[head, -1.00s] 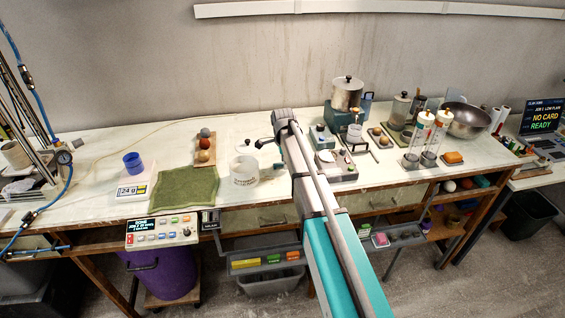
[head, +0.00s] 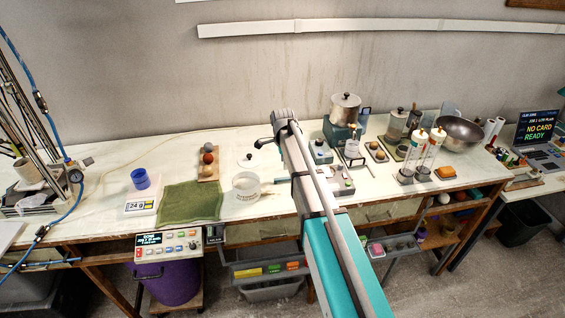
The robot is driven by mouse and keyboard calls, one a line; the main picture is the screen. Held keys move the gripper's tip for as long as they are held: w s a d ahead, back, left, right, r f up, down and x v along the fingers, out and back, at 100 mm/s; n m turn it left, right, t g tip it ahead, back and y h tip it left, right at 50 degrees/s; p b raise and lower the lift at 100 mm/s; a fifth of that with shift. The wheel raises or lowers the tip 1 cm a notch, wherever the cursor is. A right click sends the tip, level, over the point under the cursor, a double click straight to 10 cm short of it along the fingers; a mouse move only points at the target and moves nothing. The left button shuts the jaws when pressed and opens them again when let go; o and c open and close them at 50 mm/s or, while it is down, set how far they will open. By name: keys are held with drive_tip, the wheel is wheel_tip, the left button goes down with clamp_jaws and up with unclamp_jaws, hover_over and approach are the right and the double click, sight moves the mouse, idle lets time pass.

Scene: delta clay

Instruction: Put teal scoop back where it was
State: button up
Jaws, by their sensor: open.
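I cannot make out a teal scoop in the head view. My gripper (head: 259,162) shows only in part, as dark pieces at the left of my arm's end, and it is open. It appears in front of the workbench (head: 295,150), near a clear tub (head: 246,186), with no object seen in it. Its depth above the bench is hard to tell. My arm hides part of the bench behind it.
A scale (head: 134,208) reading 24 g bears a blue cup (head: 140,178). A green mat (head: 190,203) lies beside it. Several balls sit on a wooden board (head: 208,172).

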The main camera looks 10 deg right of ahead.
drive_tip(key=shift+r+p, duration=1.7)
drive_tip(key=shift+r, duration=0.35)
drive_tip(key=shift+a, duration=0.1)
drive_tip(key=s+d+n, duration=0.1)
drive_tip(key=s+n, duration=1.7)
drive_tip(key=s, duration=1.1)
